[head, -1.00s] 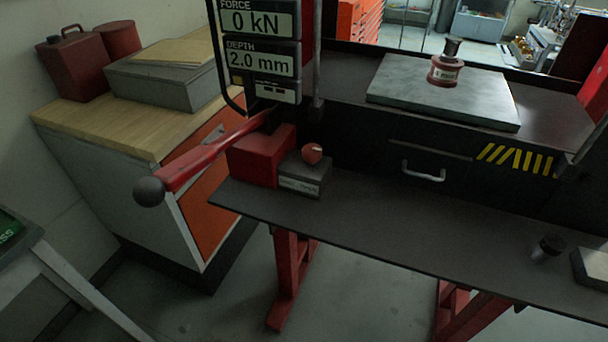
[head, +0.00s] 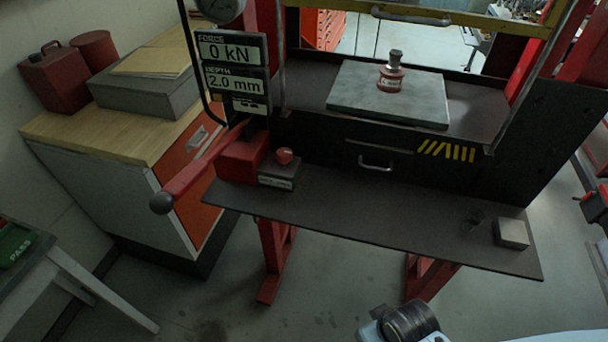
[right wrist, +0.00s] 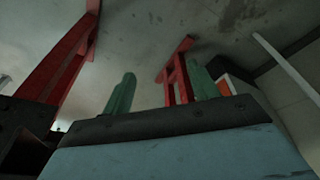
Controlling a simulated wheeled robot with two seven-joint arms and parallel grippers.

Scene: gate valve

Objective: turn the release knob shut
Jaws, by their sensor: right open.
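The release knob (head: 285,156) is a small round red knob on a grey labelled block (head: 278,178). In the head view it sits left of centre, at the left end of the dark shelf and beside a red pump block (head: 243,157). My right gripper (right wrist: 160,92) shows in the right wrist view as two green fingers set apart, with nothing between them. It is away from the knob, which is not in that view. My left gripper is not in view.
A red lever (head: 197,172) with a black ball end sticks out left of the knob. The dark shelf (head: 370,207) is bare in the middle, with a metal block (head: 511,234) at its right end. Red press legs (right wrist: 70,60) show in the right wrist view.

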